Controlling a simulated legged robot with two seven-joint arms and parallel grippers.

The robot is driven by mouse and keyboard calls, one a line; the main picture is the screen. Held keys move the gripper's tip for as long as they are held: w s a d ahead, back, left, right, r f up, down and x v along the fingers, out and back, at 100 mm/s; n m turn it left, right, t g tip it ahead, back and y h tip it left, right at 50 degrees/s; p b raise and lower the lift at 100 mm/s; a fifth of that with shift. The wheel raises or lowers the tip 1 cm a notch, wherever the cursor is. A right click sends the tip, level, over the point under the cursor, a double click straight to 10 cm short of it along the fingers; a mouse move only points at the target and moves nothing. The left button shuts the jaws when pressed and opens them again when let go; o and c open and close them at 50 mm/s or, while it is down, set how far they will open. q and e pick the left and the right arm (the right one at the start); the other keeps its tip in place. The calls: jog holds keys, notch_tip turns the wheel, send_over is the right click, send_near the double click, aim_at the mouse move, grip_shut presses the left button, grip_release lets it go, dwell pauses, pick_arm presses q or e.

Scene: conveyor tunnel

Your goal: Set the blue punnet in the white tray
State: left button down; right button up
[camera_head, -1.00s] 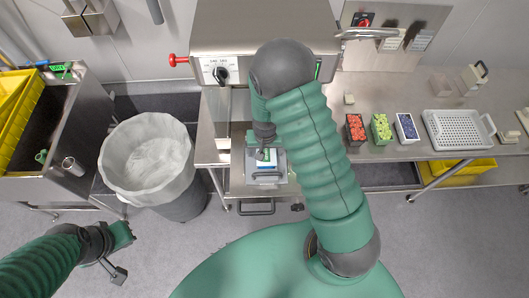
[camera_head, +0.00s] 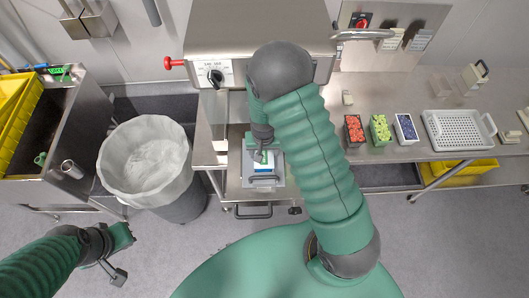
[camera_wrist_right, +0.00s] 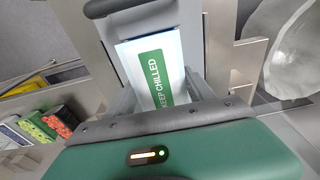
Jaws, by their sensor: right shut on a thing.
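The blue punnet (camera_head: 406,128) stands on the steel counter, rightmost in a row with a red and a green punnet. It also shows, partly hidden, at the left of the right wrist view (camera_wrist_right: 12,133). The white tray (camera_head: 459,130), perforated, lies on the counter to its right and looks empty. My right gripper (camera_head: 263,158) is in front of the machine, well left of the punnets. It is shut on a white pack (camera_wrist_right: 150,65) with a green "KEEP CHILLED" label. My left gripper (camera_head: 124,236) hangs low at the left; its jaws are too small to read.
The red punnet (camera_head: 354,130) and green punnet (camera_head: 380,130) stand beside the blue one. A steel machine (camera_head: 258,30) with a knob is behind my right arm. A lined bin (camera_head: 146,160) stands left of it. A dark handle (camera_head: 265,181) is just below my right gripper.

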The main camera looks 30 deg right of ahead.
aim_at(263, 152)
jog(key=shift+a, duration=0.15)
jog(key=c, duration=0.5)
pick_arm(q)
jog(key=shift+a, duration=0.45)
pick_arm(e)
jog(key=shift+a+r, duration=0.1)
jog(key=shift+a, duration=0.05)
grip_shut()
